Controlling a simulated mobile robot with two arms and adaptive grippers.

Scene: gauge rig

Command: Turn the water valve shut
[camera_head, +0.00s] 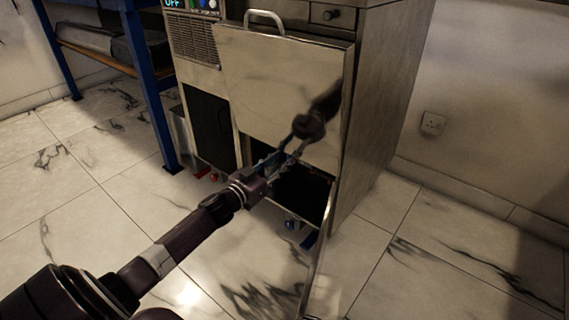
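A small blue valve-like fitting (292,224) shows low at the cabinet's base, below the dark opening. It is partly in shadow, and I cannot tell its handle's angle. Small red fittings (213,177) sit at the base further left. I cannot tell for certain which one is the water valve. My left gripper (276,162) reaches in from the lower left and is in front of the metal cabinet (383,110), above and left of the blue fitting. It seems apart from it. Its fingers blend with their reflection, so their opening is unclear. My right gripper is not in view.
A shiny metal panel (270,85) with a top handle (264,18) mirrors my arm. A dark opening (300,190) lies below it. A blue-legged bench (150,95) stands at the left. The marble floor (70,205) is clear at the left and right.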

